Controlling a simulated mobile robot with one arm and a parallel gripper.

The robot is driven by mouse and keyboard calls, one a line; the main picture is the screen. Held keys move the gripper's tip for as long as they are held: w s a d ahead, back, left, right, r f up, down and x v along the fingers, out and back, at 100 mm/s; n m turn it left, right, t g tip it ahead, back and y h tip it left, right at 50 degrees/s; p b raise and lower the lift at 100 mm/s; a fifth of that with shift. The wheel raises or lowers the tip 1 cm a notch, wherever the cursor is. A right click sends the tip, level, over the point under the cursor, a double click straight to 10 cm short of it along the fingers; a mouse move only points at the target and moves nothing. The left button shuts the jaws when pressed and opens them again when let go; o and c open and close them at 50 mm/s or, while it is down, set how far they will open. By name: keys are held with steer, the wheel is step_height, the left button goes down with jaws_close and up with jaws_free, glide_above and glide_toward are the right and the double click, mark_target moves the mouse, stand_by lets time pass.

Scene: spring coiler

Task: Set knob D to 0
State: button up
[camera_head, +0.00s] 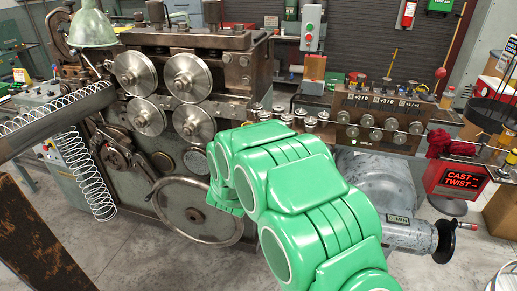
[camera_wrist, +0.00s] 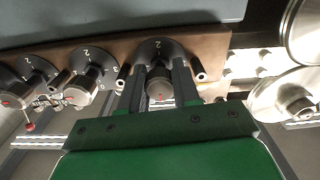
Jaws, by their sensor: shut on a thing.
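In the wrist view, my gripper (camera_wrist: 159,76) is shut on a round metal knob (camera_wrist: 160,88), with one dark finger on each side of it. A small red mark shows on the knob's face. I cannot read a letter that tells which knob this is. In the head view, my green arm reaches toward the machine and hides my gripper and the held knob.
Two more knobs with red marks, a middle one (camera_wrist: 82,92) and a left one (camera_wrist: 18,95), stand left of the held knob in the wrist view. Large metal rollers (camera_wrist: 285,95) are close on the right. In the head view, a brown panel (camera_head: 350,103) carries several knobs.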

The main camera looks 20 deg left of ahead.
steer(key=shift+f+n, duration=0.15)
steer(key=shift+n, duration=0.45)
steer(key=o, duration=0.8)
steer(key=shift+c, duration=0.2)
steer(key=s, duration=0.8)
steer(key=shift+w+d, duration=0.1)
steer(key=shift+w, duration=0.05)
